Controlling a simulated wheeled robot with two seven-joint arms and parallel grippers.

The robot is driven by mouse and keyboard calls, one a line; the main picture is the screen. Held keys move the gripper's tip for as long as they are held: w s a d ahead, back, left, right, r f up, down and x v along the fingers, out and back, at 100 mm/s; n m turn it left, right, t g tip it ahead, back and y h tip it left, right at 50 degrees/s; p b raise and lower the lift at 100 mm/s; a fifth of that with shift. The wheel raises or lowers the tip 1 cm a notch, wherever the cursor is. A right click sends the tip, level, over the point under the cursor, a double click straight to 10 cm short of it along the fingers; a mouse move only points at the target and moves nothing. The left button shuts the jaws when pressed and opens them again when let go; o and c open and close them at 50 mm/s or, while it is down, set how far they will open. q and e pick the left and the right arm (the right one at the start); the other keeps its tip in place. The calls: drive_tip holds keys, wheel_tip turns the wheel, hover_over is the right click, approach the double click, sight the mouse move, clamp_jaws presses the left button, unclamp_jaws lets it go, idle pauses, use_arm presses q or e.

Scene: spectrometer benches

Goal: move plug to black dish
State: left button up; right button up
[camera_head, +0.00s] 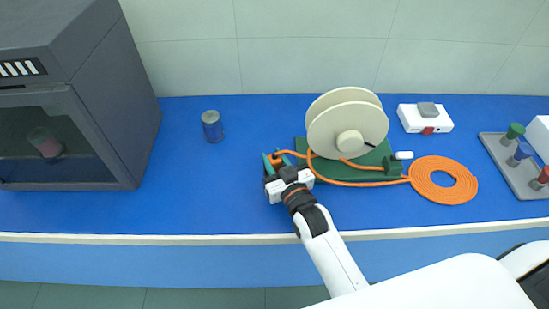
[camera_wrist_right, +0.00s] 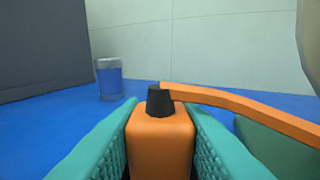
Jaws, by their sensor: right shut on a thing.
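The orange plug (camera_wrist_right: 161,140) has a black knob-like tip and sits between the teal finger pads of my right gripper (camera_wrist_right: 160,150) in the right wrist view. An orange cable (camera_wrist_right: 245,106) runs from its tip to the right. In the head view my right gripper (camera_head: 272,160) is shut on the plug at the left edge of a green base (camera_head: 300,146); the plug is mostly hidden there. I cannot make out a black dish in either view. My left gripper is not in view.
A cream reel (camera_head: 332,130) stands on the green base, with a coil of orange cable (camera_head: 443,180) to its right. A blue-filled jar (camera_head: 212,126) and a dark cabinet (camera_head: 100,90) stand left. A white switch box (camera_head: 425,118) and grey rack (camera_head: 512,172) are right.

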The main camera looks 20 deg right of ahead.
idle(0.8)
idle(0.4)
drive_tip(key=shift+r+p, duration=0.1)
drive_tip(key=shift+p, duration=0.3)
drive_tip(key=shift+r+p, duration=0.55)
drive_tip(key=shift+p, duration=0.05)
drive_tip(key=shift+r, duration=0.15)
drive_tip(key=shift+p, duration=0.4)
drive_tip(key=shift+f+b, duration=0.55)
drive_tip(key=shift+f, duration=0.3)
idle(0.6)
drive_tip(key=shift+r, duration=0.2)
drive_tip(key=shift+r+p, duration=0.65)
drive_tip(key=shift+p, duration=0.3)
